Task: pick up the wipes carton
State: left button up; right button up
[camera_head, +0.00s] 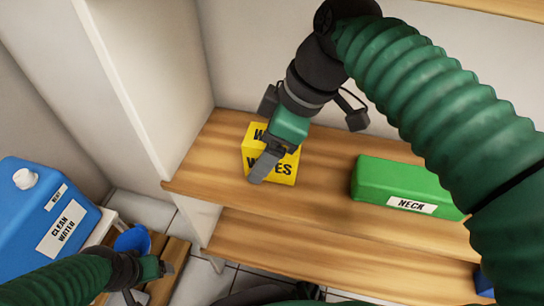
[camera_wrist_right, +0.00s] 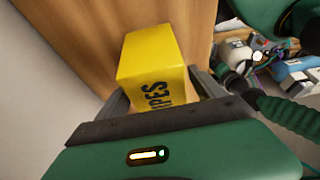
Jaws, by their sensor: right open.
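The yellow wipes carton (camera_head: 287,171) stands on the wooden shelf (camera_head: 320,170), with black "WIPES" lettering partly covered by my right gripper. In the right wrist view the carton (camera_wrist_right: 155,60) sits between the two open fingers of my right gripper (camera_wrist_right: 163,92), with one finger on each side. I cannot tell whether either finger touches it. In the head view my right gripper (camera_head: 265,165) reaches in from above, in front of the carton. My left gripper (camera_head: 165,268) is low at the left, away from the shelf, small in the picture.
A green box labelled "NECK" (camera_head: 390,182) lies on the same shelf to the right. A white upright panel (camera_head: 150,90) bounds the shelf's left side. A blue "CLEAN WATER" container (camera_head: 45,220) stands at the far left. Another wooden shelf (camera_head: 300,262) runs below.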

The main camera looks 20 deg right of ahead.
jog(key=shift+f, duration=0.3)
jog(key=c, duration=1.5)
jog(key=shift+r, duration=0.15)
